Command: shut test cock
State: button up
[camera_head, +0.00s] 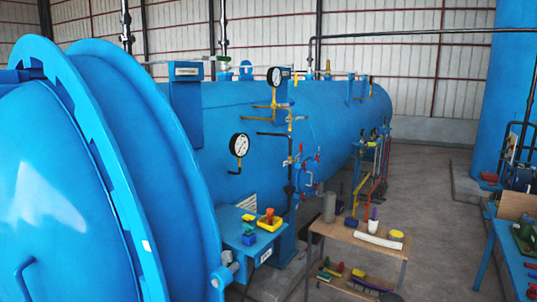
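The big blue autoclave (258,115) fills the left and middle, with its domed door end at the near left. An upper pressure gauge (274,77) and a lower pressure gauge (239,145) stand on its side. Brass pipework with small valves (272,106) runs below the upper gauge. Small red-handled valves (306,170) sit on thin pipes to the right of the lower gauge. Which of these is the test cock, and how its handle is turned, is too small to tell. My gripper is not in view.
A blue shelf (235,219) by the door holds a yellow tray with a red-topped item. A wooden table (340,232) with several objects stands on the floor right of it. A blue bench (505,251) is at the right edge. The grey floor (434,215) between is clear.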

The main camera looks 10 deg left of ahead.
aim_at(300, 144)
jog(key=u, duration=0.35)
jog(key=i, duration=1)
jog(key=u, duration=0.1)
jog(key=k, duration=0.55)
jog(key=z, duration=1.1)
jog(key=i, duration=1.95)
jog(key=u, duration=1.25)
